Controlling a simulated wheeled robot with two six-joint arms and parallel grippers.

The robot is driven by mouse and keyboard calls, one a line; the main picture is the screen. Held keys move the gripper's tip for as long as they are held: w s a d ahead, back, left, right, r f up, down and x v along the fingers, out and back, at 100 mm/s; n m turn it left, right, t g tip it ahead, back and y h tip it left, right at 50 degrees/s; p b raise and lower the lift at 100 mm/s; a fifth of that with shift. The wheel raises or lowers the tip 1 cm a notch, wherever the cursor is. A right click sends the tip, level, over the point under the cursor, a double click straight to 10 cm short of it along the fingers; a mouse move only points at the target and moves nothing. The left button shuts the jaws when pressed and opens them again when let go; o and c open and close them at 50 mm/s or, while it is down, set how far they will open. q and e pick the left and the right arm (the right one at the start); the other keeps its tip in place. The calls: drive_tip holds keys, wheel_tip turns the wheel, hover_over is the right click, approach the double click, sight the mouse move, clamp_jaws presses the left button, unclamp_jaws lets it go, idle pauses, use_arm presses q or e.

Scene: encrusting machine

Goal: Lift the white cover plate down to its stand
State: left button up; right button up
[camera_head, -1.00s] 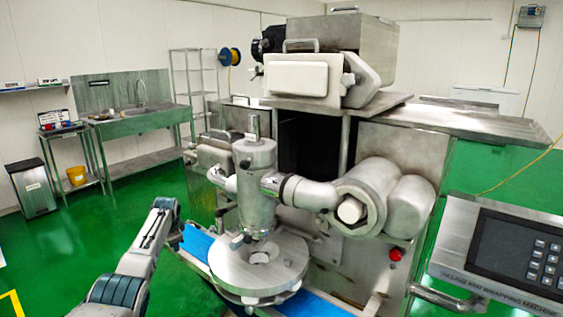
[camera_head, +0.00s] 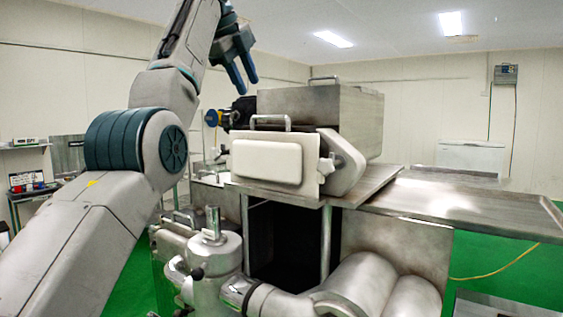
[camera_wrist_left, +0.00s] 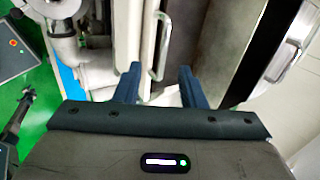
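The white cover plate (camera_head: 268,162) is upright on the front of the steel hopper (camera_head: 335,115), with a metal handle (camera_head: 271,118) on its top edge. My left gripper (camera_head: 246,82) is raised above and slightly left of the cover plate in the head view, apart from it. Its two dark fingers are spread and empty. In the left wrist view the fingers (camera_wrist_left: 158,84) point toward a metal handle (camera_wrist_left: 160,47) on a pale plate edge. I do not see the stand clearly. My right gripper is not in view.
A steel side table (camera_head: 460,205) extends right of the hopper. Below the cover plate are a dark opening (camera_head: 285,240) and the round metal cylinders (camera_head: 365,280) of the machine. Open air lies above the hopper.

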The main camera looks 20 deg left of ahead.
use_arm(q)
drive_tip(key=s+d+r, duration=0.1)
drive_tip(key=p, duration=0.2)
hover_over(267, 141)
drive_tip(key=shift+m, duration=0.3)
wheel_tip(267, 141, down, 8)
drive_tip(key=shift+a+r, duration=0.1)
drive_tip(key=shift+w+f, duration=0.25)
drive_tip(key=shift+s+r, duration=0.1)
drive_tip(key=shift+s, duration=0.1)
drive_tip(key=shift+c, duration=0.9)
drive_tip(key=shift+s, duration=0.1)
clamp_jaws()
